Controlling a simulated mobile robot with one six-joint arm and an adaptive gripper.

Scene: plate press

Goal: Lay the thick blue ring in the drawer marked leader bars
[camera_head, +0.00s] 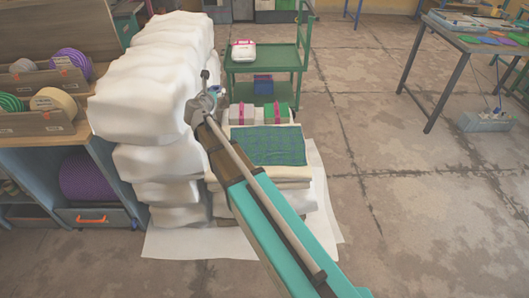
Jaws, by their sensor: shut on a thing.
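I cannot make out the thick blue ring in the head view. A drawer (97,216) with an orange handle sits low in the blue-grey cabinet at the left. Any marking on it is too small to read, so I cannot tell whether it is the leader bars drawer. No gripper fingers can be made out. A teal beam (262,215) with a grey rod alongside crosses the view from the bottom right to a grey joint near the tall white stack.
The tall white stack (150,105) stands right of the cabinet. Layered sheets with a green-blue top (268,146) lie beside it. A green trolley (266,62) stands behind, and a work table (470,42) at the upper right. Open floor lies at the right.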

